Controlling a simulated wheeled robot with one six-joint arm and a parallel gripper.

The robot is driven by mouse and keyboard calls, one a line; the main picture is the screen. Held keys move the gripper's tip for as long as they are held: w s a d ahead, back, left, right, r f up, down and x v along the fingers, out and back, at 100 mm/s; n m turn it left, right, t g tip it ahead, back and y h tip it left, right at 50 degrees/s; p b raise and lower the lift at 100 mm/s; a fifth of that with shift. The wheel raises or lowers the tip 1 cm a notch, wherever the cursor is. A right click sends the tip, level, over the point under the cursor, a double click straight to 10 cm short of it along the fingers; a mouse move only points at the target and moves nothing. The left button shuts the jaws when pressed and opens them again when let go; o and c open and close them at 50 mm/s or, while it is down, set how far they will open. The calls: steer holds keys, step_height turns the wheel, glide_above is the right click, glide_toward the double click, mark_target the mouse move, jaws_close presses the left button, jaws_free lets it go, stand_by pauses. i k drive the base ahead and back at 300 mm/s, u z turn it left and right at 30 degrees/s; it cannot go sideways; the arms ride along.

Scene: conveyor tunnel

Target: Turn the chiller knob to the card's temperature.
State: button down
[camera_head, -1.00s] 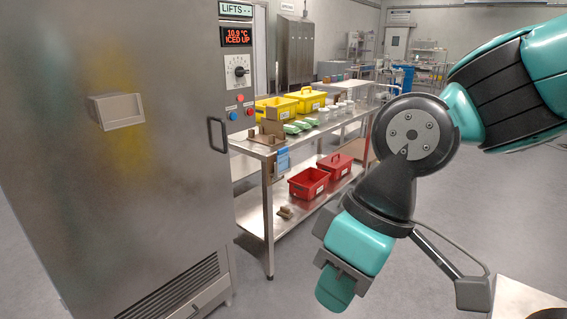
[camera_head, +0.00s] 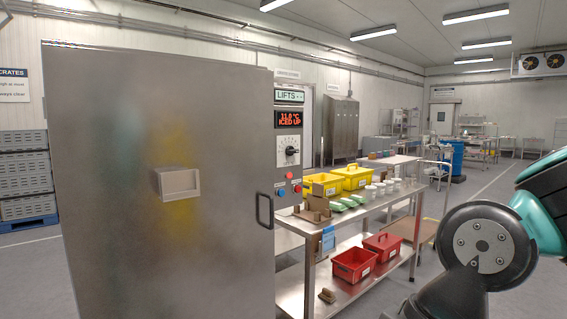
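The chiller knob (camera_head: 290,151) is a black knob with a pale pointer on a white dial plate, on the narrow panel right of the big steel door. The dial's marks are too small to read. Above it a red-lit display (camera_head: 289,119) reads about 11 °C and "ICED UP". A blue and white card-like label (camera_head: 328,242) hangs at the front of the steel bench; its text cannot be read, and I cannot tell whether it is the task's card. My gripper is out of view; only part of my arm shows at lower right, well away from the knob.
The steel door (camera_head: 110,190) with a dark handle (camera_head: 264,210) fills the left. The bench (camera_head: 365,208) holds yellow bins (camera_head: 352,177), green packs and white tubs; red bins (camera_head: 381,246) sit below. Floor at right is open.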

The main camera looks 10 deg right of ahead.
mark_target(289, 150)
steer(key=u, duration=0.3)
steer(key=i, duration=1.15)
steer(key=z, duration=0.5)
